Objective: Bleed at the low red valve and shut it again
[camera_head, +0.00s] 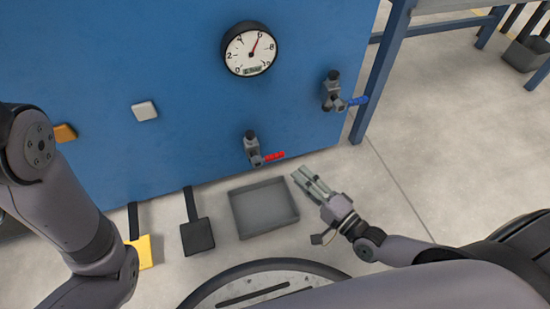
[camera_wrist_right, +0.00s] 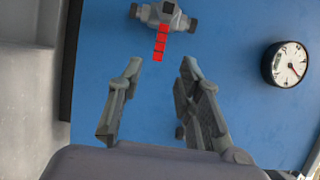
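The low red valve is a small grey fitting (camera_head: 252,150) on the blue panel, with a red lever (camera_head: 275,156) pointing right, crosswise to its body. In the right wrist view the red lever (camera_wrist_right: 160,42) stands out from the grey body (camera_wrist_right: 163,14), just beyond my fingertips. My right gripper (camera_head: 309,182) is right of and below the lever in the head view. In the wrist view the right gripper (camera_wrist_right: 160,68) has its fingers apart, with nothing between them. A round gauge (camera_head: 249,49) has its red needle pointing up and right. My left gripper is out of view.
A shallow grey tray (camera_head: 235,213) lies on the floor below the red valve. A blue-handled valve (camera_head: 333,92) sits higher right. A black pedal (camera_head: 197,237) and yellow pedal (camera_head: 145,250) are left of the tray. A blue frame post (camera_head: 378,75) stands right.

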